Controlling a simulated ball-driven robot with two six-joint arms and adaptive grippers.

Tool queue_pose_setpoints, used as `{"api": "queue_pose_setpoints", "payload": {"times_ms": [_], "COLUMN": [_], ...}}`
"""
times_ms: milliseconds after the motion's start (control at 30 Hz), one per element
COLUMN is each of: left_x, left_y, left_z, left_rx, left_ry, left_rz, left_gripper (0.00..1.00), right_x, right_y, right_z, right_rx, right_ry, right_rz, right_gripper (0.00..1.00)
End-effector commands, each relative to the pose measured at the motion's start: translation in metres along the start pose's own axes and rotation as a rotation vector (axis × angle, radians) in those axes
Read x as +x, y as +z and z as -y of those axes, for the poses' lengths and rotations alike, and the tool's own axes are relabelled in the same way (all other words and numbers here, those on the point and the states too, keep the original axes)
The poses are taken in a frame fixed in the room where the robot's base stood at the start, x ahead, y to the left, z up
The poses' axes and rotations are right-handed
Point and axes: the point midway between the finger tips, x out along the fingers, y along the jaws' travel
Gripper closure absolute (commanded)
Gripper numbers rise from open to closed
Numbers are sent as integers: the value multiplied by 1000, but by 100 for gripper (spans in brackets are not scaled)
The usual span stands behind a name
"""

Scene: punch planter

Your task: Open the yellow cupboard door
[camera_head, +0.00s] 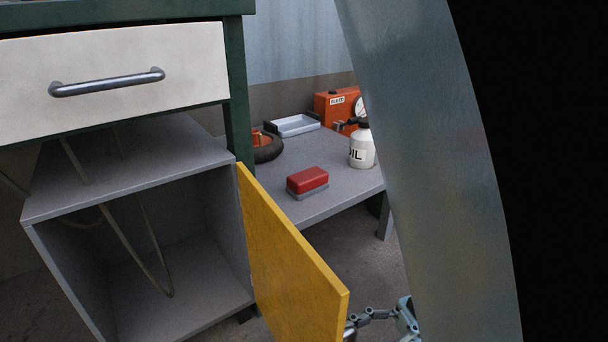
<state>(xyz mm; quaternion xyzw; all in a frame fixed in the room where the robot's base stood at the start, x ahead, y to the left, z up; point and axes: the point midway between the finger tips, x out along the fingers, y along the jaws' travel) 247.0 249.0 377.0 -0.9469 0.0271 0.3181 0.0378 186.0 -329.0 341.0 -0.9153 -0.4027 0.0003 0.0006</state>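The yellow cupboard door (290,262) stands swung outward from the right side of the grey cupboard (128,204), and the inside of the cupboard shows. The door's free edge points toward the camera at the lower right. My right gripper (358,325) is at the bottom edge of the view, beside the door's free edge. Only its grey linkage shows, and its fingertips are partly hidden or cut off, so I cannot tell whether it touches the door. My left gripper is not in view.
A white drawer (110,70) with a metal handle is above the cupboard. A grey low table (340,190) behind the door holds a red-and-grey block (307,180), a white oil can (361,148), a wheel (266,148) and a tray (292,126). A large grey curved surface blocks the right.

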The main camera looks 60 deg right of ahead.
Motion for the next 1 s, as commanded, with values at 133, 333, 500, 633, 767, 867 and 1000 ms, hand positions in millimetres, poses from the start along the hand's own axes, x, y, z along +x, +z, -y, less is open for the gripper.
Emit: {"api": "queue_pose_setpoints", "payload": {"times_ms": [133,333,500,633,767,867,1000], "left_x": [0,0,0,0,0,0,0], "left_y": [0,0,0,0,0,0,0], "left_z": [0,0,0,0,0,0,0], "left_rx": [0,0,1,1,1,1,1], "left_ry": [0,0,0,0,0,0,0], "left_rz": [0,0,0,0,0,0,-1], "left_gripper": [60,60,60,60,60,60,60], "right_x": [-35,-78,-96,-102,-102,-102,-102], "right_y": [1,1,1,0,0,0,0], "right_z": [0,0,0,0,0,0,0], "right_rx": [1,1,-1,-1,-1,-1,0], "right_ry": [0,1,0,-1,-1,-1,-1], "right_rz": [5,4,3,1,0,0,1], "right_gripper": [64,64,64,64,64,64,64]}}
